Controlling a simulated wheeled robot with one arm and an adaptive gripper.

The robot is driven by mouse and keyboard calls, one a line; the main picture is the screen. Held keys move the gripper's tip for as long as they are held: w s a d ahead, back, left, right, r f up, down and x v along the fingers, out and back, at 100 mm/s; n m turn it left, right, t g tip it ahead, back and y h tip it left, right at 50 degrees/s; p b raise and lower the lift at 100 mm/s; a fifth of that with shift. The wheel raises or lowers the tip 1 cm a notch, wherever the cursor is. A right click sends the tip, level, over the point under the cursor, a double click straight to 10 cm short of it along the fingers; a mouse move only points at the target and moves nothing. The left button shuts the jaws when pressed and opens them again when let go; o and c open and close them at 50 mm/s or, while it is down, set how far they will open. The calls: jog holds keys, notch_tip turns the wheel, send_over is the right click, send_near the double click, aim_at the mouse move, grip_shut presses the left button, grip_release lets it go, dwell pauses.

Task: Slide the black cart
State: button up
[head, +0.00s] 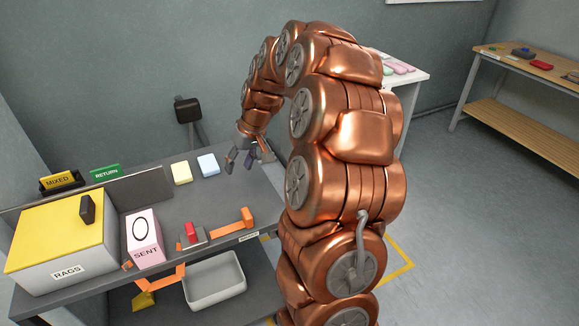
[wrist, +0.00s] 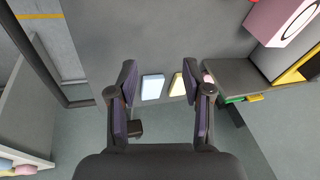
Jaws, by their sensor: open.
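I cannot pick out a black cart with certainty in either view. A black box (head: 187,110) on a grey post stands by the back wall behind the table; it also shows beyond the fingers in the wrist view (wrist: 135,128). A small dark block (head: 88,208) stands on the yellow lid of the RAGS box. My gripper (head: 248,158) is open and empty, above the far right part of the grey table (head: 235,192). In the wrist view its spread fingers (wrist: 159,75) frame a pale blue block (wrist: 152,87) and a yellow block (wrist: 177,86) below.
On the table are the RAGS box (head: 40,250), a pink SENT box (head: 146,238), a red-topped fixture (head: 191,232) and an orange bar (head: 232,227). MIXED (head: 58,181) and RETURN (head: 105,172) signs stand behind. A bin (head: 215,283) sits below. Floor at right is clear.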

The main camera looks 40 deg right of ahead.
jog(key=d+f+m+t+h+b, duration=0.1)
jog(key=d+f, duration=0.4)
jog(key=d, duration=0.7)
jog(key=d+f+m+t+h, duration=0.15)
jog(key=d+f, duration=0.25)
jog(key=d, duration=0.8)
jog(key=shift+g+y, duration=0.35)
jog(key=shift+w+p+x, duration=0.1)
jog(key=shift+p+x, duration=0.3)
jog(key=shift+x, duration=1.7)
jog(key=shift+w+p+x, duration=0.15)
jog(key=shift+p+x, duration=0.25)
jog(key=shift+x, duration=1.65)
jog(key=shift+a+r, duration=0.1)
jog(key=shift+a, duration=0.1)
grip_shut()
